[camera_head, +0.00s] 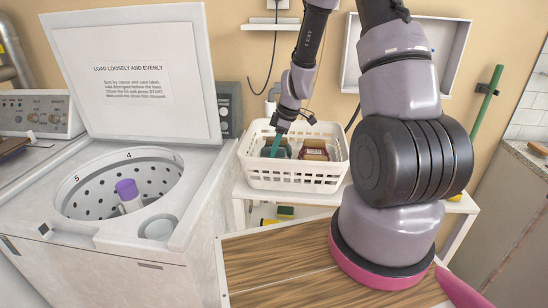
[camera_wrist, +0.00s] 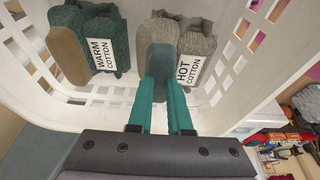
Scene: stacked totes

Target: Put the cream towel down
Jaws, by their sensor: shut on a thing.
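My gripper (camera_wrist: 165,100) has its teal fingers close together on the slate-grey block at the end of a greyish-beige towel bundle (camera_wrist: 202,45) labelled HOT COTTON, which I take as the cream towel. In the head view my gripper (camera_head: 278,143) points down into the white basket (camera_head: 292,178), at its left part. The held bundle is mostly hidden there by the basket's wall. I cannot tell whether it touches the basket floor. A dark green bundle (camera_wrist: 75,30) labelled WARM COTTON, with a brown block, lies beside it, apart from it.
The basket stands on a white shelf unit (camera_head: 238,190). An open top-loading washer (camera_head: 150,225), with a purple-capped post (camera_head: 127,190) in its drum, is at the left. A wooden board (camera_head: 270,265) lies in front. Small green and yellow items (camera_head: 284,213) sit under the basket.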

